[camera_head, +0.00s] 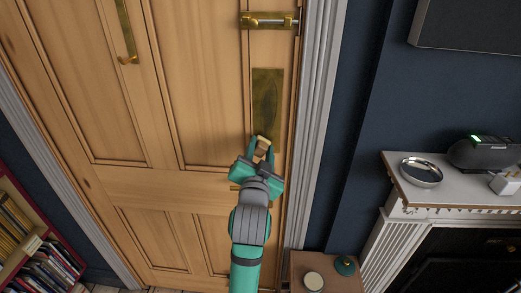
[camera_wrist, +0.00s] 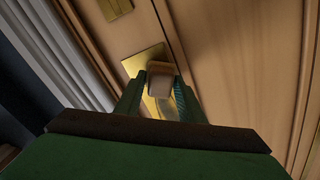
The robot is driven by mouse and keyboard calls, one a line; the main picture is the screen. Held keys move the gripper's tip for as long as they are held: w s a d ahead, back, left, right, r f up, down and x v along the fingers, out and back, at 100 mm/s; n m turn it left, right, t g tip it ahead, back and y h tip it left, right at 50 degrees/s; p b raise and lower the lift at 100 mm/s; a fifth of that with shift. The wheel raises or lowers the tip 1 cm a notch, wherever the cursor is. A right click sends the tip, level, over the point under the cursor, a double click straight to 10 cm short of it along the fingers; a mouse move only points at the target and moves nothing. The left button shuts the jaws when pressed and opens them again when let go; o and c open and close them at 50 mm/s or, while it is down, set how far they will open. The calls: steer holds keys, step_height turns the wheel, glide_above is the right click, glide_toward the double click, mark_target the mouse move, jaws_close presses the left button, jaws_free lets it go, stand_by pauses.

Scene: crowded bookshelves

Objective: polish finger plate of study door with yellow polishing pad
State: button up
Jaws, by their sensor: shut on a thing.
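The wooden study door fills the middle of the head view. Its brass finger plate (camera_head: 267,97) is a tall rectangle with a darker, dull oval patch down its middle. My gripper (camera_head: 261,148) is at the lower end of the plate and is shut on a small yellowish-tan pad (camera_head: 263,141). In the wrist view the pad (camera_wrist: 161,78) sits between the two fingers, in front of the brass plate (camera_wrist: 142,60). The gripper hides part of the plate there. I cannot tell whether the pad touches the plate.
A bookshelf (camera_head: 35,235) stands lower left. A small cabinet (camera_head: 325,268) is right of my arm, and a white mantelpiece (camera_head: 450,190) holds objects further right.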

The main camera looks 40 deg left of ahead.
mark_target(263, 126)
steer(key=shift+w+a, duration=0.35)
steer(key=shift+w, duration=0.15)
stand_by(0.4)
steer(key=shift+r, duration=8.5)
steer(key=shift+f, duration=8.5)
